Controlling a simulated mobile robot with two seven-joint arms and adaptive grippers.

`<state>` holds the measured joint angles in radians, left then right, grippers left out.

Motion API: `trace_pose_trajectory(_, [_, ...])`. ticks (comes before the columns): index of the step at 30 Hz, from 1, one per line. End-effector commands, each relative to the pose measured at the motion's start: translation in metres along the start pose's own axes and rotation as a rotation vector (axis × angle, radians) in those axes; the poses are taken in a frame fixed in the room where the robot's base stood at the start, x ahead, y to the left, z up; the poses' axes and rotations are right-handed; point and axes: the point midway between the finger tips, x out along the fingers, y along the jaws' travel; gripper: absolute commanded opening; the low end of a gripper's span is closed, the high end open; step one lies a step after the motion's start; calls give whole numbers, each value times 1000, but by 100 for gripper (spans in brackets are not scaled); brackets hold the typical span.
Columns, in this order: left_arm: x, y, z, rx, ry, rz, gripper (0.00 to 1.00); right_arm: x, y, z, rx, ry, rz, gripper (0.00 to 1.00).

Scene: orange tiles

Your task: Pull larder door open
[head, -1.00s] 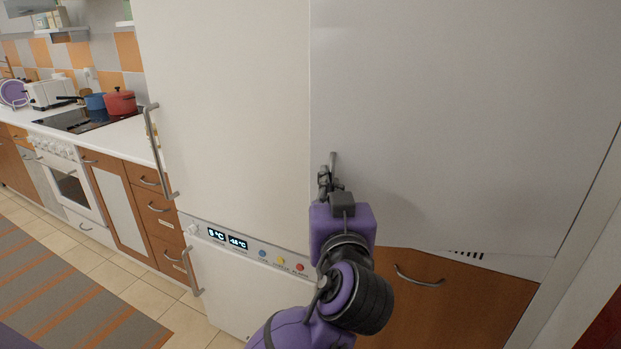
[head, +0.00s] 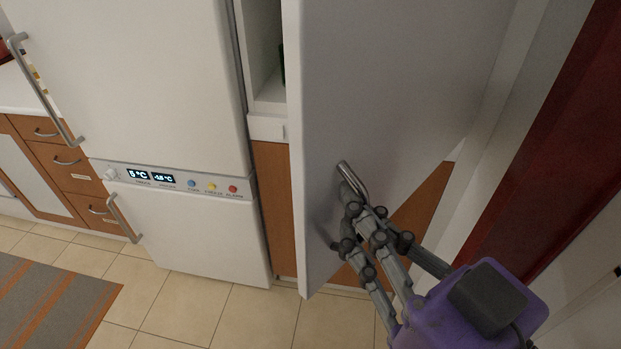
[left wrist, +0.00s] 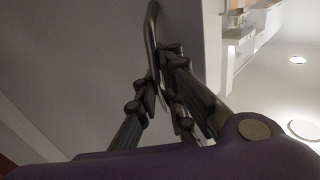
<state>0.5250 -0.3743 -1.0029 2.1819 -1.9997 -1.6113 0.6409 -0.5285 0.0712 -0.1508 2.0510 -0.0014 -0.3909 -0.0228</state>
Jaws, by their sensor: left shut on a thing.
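The larder door (head: 375,90) is a tall white panel, standing partly open in the head view, with a gap at its left edge showing the cabinet inside. Its metal bar handle (head: 352,180) is low on the door's face. My left gripper (head: 352,222) is shut on the handle, its dark fingers around the bar's lower part. In the left wrist view the gripper (left wrist: 165,85) is closed around the handle (left wrist: 151,40), beside the door's grey face (left wrist: 90,50). My right gripper is not in view.
The white fridge-freezer (head: 140,90) with its display stands left of the larder. A white shelf compartment (head: 268,95) shows behind the door. A dark red panel (head: 550,150) and pale wall are close on the right. Tiled floor (head: 240,315) is clear in front.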

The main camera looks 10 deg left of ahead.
Motion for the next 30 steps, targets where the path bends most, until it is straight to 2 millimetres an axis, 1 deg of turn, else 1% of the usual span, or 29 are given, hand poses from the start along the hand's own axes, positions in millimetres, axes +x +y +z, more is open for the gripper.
trace_pose_trajectory(1, [-8, 2, 2, 3, -5, -5, 0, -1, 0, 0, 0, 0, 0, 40])
trace_pose_trajectory(3, [-16, 5, 2, 3, -7, -6, 0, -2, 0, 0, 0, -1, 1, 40])
trace_pose_trajectory(7, [-26, 8, 2, 4, -5, -8, 0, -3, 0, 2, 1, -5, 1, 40])
trace_pose_trajectory(12, [-30, 9, 3, 4, -7, -10, 0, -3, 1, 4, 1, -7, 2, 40])
trace_pose_trajectory(20, [-30, 9, 3, 5, -7, -11, 0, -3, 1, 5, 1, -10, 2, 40])
trace_pose_trajectory(21, [-30, 9, 3, 5, -7, -11, 2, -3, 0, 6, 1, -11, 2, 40])
trace_pose_trajectory(24, [-30, 9, 3, 5, -6, -10, 15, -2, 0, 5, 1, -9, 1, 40])
trace_pose_trajectory(25, [-30, 10, 3, 5, -6, -9, 16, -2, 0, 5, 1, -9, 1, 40])
trace_pose_trajectory(30, [-30, 10, 2, 4, -5, -7, 16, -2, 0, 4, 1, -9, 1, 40])
